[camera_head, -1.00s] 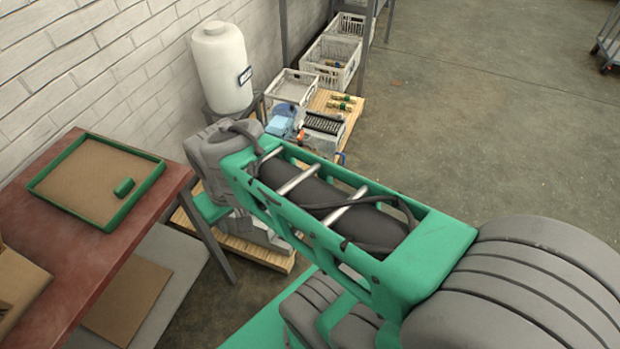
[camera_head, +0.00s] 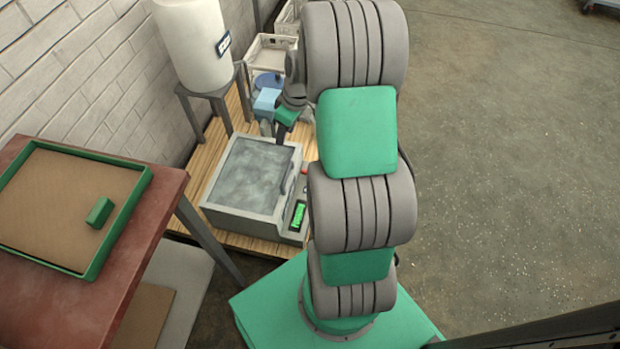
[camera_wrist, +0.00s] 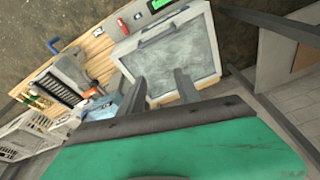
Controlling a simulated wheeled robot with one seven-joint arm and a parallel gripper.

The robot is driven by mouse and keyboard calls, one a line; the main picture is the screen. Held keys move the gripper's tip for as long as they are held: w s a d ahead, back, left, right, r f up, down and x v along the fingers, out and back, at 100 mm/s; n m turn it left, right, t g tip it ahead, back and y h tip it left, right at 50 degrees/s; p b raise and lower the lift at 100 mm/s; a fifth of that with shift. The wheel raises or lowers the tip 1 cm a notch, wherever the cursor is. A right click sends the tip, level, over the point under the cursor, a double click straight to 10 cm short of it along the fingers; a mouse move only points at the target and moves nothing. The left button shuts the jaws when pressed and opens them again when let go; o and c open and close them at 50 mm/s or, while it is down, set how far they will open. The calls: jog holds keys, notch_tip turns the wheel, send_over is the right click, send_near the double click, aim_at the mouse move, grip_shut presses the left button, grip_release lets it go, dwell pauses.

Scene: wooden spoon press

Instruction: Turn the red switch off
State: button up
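The red switch (camera_wrist: 122,25) is a small red spot on the side panel of a grey box-like machine (camera_wrist: 172,60) at the top of the wrist view. In the head view a bit of red (camera_head: 304,171) shows on the machine's right side, partly behind my arm. A green display (camera_head: 299,215) is on the same panel and also shows in the wrist view (camera_wrist: 160,4). My gripper (camera_wrist: 162,88) is open and empty, its two fingers apart in front of the machine's flat top. In the head view my gripper (camera_head: 273,131) is above the machine's far edge, apart from the switch.
A white tank (camera_head: 192,42) on a stand is behind the machine. A red table (camera_head: 120,235) with a green-rimmed tray (camera_head: 95,268) is at left. White crates (camera_head: 268,55) and blue items (camera_head: 266,103) are behind. The floor at right is clear.

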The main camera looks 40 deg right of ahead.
jog(key=d+f+n+b, duration=0.1)
jog(key=d+f+b, duration=0.1)
jog(key=f, duration=0.7)
jog(key=w+d+f+n+y+b, duration=0.1)
jog(key=d+f, duration=0.3)
jog(key=f, duration=0.6)
jog(key=d+f+t+b, duration=0.1)
jog(key=d+f+b, duration=0.3)
jog(key=f, duration=0.6)
jog(key=shift+w+n, duration=0.15)
jog(key=shift+n, duration=0.25)
jog(key=shift+w+a+f, duration=0.15)
jog(key=shift+w+f, duration=0.05)
jog(key=shift+f, duration=0.2)
jog(key=shift+c, duration=0.2)
grip_shut()
